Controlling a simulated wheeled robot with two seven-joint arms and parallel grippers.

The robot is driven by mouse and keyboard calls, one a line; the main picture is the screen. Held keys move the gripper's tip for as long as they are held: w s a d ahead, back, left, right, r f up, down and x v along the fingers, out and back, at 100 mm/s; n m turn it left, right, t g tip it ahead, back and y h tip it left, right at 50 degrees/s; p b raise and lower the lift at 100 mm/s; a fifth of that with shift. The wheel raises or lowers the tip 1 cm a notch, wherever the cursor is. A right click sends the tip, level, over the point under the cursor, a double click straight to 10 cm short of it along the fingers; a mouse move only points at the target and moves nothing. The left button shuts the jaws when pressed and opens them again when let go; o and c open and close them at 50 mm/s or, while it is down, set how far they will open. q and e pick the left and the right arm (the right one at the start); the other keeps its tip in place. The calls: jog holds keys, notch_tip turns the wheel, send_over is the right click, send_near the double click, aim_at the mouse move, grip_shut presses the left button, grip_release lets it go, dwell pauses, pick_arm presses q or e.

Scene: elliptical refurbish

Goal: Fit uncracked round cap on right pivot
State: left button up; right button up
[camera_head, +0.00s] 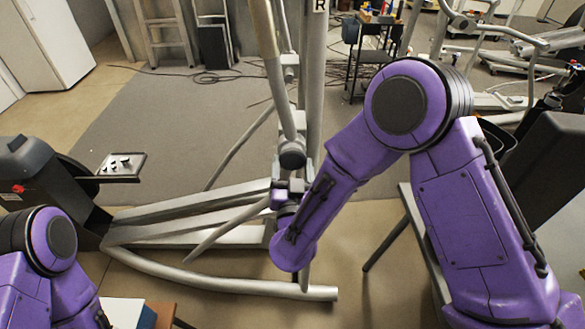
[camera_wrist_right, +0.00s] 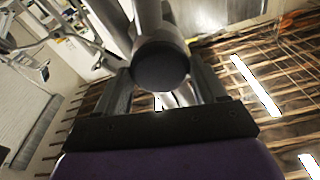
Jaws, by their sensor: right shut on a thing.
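The elliptical's right pivot (camera_head: 291,139) is a silver joint on the upright tube. A round dark cap (camera_wrist_right: 160,64) faces the camera in the right wrist view, at the end of the silver tube, and shows no crack. A dark round face (camera_head: 292,157) also shows at this joint in the head view. My right gripper (camera_wrist_right: 160,75) is shut with its fingers on both sides of the cap. I cannot tell whether the cap is fully seated. In the head view the right gripper (camera_head: 289,187) is just below the joint. My left gripper is out of view.
Silver frame tubes (camera_head: 215,282) run along the floor. A black stand with tools (camera_head: 375,45) is at the back. Grey matting (camera_head: 150,110) behind is mostly clear.

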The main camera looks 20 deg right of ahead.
jog(key=shift+w+r, duration=0.1)
dwell(0.3)
jog(key=o, duration=1.4)
jog(key=shift+o, duration=0.3)
jog(key=shift+w, duration=0.1)
jog(key=shift+s+a+f, duration=0.15)
jog(key=shift+s+f, duration=0.1)
jog(key=shift+s, duration=0.15)
jog(key=b+v, duration=0.3)
jog(key=v, duration=0.6)
jog(key=shift+s, duration=0.3)
